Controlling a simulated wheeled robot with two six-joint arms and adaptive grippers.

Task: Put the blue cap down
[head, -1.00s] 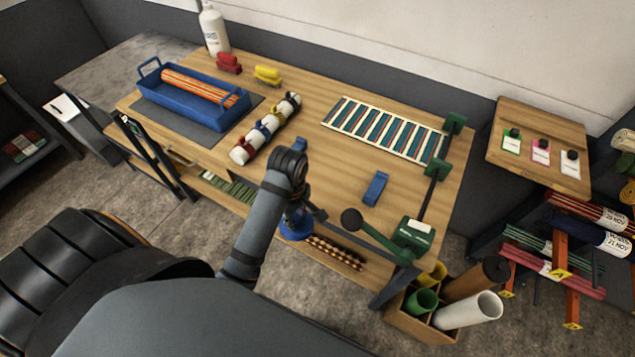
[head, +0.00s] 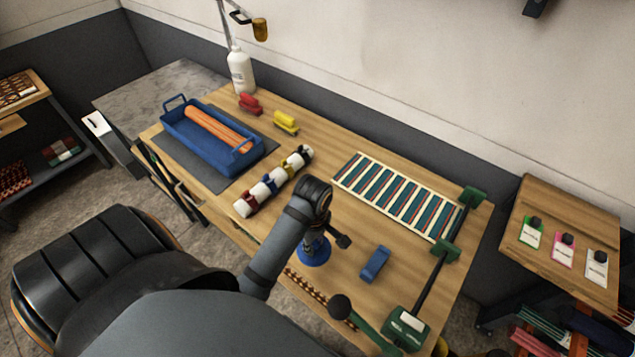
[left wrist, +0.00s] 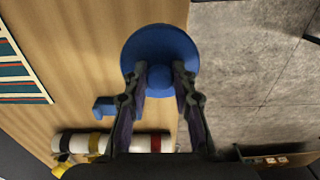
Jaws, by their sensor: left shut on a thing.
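The blue cap (head: 313,251) is a round disc with a knob. In the head view it shows below my left gripper (head: 315,235), near the front edge of the wooden bench (head: 345,215). In the left wrist view the blue cap (left wrist: 158,45) shows from above, with its knob between the fingertips of my left gripper (left wrist: 160,78), which is shut on it. There the disc overlaps the bench's edge line. I cannot tell whether its underside touches the wood. My right gripper is in neither view.
A blue clip-like block (head: 375,263) lies right of the cap. A striped mat (head: 400,192) lies behind. A white roll with coloured bands (head: 272,182) and a blue tray (head: 175,133) are to the left. A green-ended bar (head: 432,285) runs along the right. Bare wood surrounds the cap's far side.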

